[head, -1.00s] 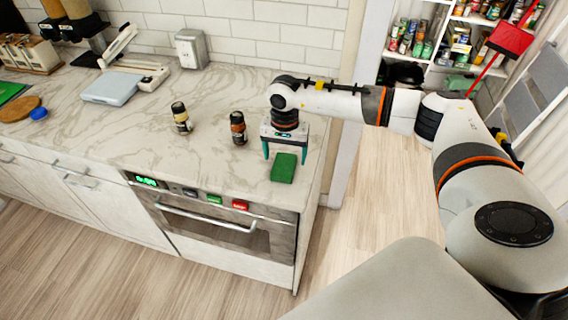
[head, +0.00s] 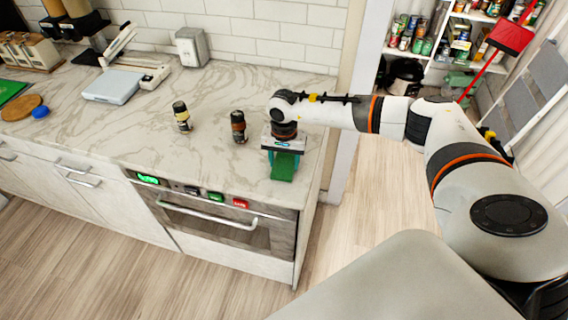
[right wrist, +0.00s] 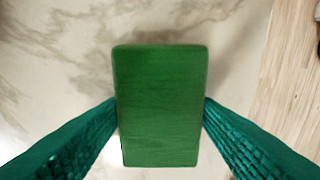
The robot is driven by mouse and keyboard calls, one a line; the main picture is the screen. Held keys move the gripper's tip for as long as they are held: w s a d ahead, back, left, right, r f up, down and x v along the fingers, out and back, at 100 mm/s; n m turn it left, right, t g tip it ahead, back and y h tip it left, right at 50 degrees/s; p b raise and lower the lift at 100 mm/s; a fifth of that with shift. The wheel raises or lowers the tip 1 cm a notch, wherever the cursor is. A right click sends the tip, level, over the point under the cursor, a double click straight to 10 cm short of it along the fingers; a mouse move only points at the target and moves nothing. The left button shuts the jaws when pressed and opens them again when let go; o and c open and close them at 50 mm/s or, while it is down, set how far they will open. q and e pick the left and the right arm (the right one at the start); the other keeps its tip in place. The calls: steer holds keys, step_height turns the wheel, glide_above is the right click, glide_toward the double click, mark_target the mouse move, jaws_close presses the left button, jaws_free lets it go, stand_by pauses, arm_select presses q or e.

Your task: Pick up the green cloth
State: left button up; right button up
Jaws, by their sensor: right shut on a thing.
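The green cloth (head: 283,168) is a small folded rectangular block on the marble counter, near its front right corner. My right gripper (head: 284,163) points down over it, with its fingers at the cloth's two sides. In the right wrist view the cloth (right wrist: 160,105) fills the middle, and the teal fingers (right wrist: 160,130) press against its left and right edges. The right gripper is shut on the cloth. In the head view the gripper hides the cloth's far part. My left gripper is not in view.
Two dark-capped jars, one (head: 181,116) further left and one (head: 239,127) nearer, stand left of the gripper on the counter (head: 130,140). An oven (head: 215,222) is below the front edge. A stocked shelf (head: 450,40) stands at the back right.

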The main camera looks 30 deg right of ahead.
mark_target(284, 163)
steer(key=shift+r, duration=0.1)
steer(key=shift+w+r, duration=0.1)
steer(key=shift+r, duration=0.25)
step_height(284, 163, up, 9)
steer(key=b, duration=0.3)
steer(key=shift+r, duration=0.1)
